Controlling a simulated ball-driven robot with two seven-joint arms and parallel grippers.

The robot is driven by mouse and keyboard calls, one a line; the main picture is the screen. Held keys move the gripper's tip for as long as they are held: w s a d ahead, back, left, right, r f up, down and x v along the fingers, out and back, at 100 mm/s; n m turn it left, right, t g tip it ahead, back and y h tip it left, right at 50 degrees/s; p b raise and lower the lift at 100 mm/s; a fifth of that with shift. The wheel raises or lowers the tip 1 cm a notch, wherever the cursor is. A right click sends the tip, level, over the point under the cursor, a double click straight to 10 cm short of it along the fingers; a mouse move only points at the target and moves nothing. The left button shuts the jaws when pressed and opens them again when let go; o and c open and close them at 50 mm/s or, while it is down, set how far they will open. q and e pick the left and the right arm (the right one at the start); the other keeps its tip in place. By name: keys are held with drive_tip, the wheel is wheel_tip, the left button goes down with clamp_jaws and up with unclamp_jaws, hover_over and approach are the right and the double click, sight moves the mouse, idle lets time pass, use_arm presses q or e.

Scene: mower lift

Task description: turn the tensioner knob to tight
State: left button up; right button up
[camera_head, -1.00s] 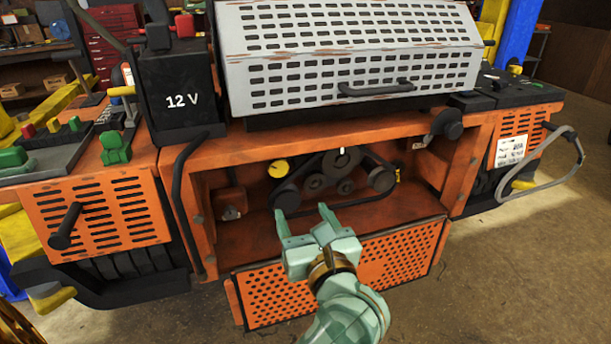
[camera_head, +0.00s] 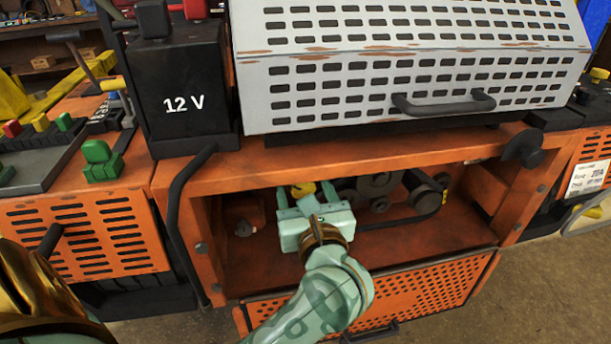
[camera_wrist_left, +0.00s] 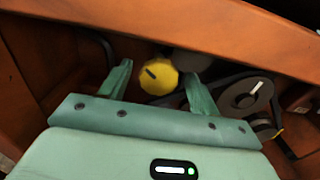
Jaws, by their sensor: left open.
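The yellow tensioner knob (camera_head: 302,188) sits inside the orange engine bay, partly hidden by my gripper in the head view. In the left wrist view the round knob (camera_wrist_left: 159,78) shows a dark pointer mark aimed to the upper left. My left gripper (camera_head: 305,193) reaches into the bay and is open. In the wrist view its two fingers (camera_wrist_left: 160,72) stand either side of the knob, with gaps visible between them and it. Whether the fingertips reach past the knob's face I cannot tell. My right gripper is not in view.
Dark pulleys with a belt (camera_head: 378,184) lie just right of the knob. The bay's orange top edge (camera_head: 350,150) runs close above my gripper. A perforated orange door (camera_head: 400,300) hangs open below. A black 12 V battery (camera_head: 183,95) stands at the upper left.

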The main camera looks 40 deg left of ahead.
use_arm(q)
drive_tip(key=shift+w+a, duration=0.1)
drive_tip(key=shift+a, duration=0.05)
clamp_jaws()
drive_tip(key=shift+r+m+p, duration=0.2)
drive_tip(key=shift+m+p, duration=0.1)
drive_tip(key=shift+p, duration=0.25)
drive_tip(key=m+p, duration=0.7)
drive_tip(key=p, duration=0.3)
drive_tip(key=shift+m, duration=0.4)
drive_tip(key=shift+w+f+m+p, duration=0.1)
drive_tip(key=shift+f+m+p, duration=0.05)
drive_tip(key=shift+m+p, duration=0.95)
drive_tip(key=shift+p, duration=0.3)
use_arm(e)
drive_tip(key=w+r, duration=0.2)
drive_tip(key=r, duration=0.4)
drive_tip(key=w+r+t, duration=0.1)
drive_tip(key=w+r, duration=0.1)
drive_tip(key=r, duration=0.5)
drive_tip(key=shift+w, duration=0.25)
use_arm(q)
drive_tip(key=shift+f, duration=0.1)
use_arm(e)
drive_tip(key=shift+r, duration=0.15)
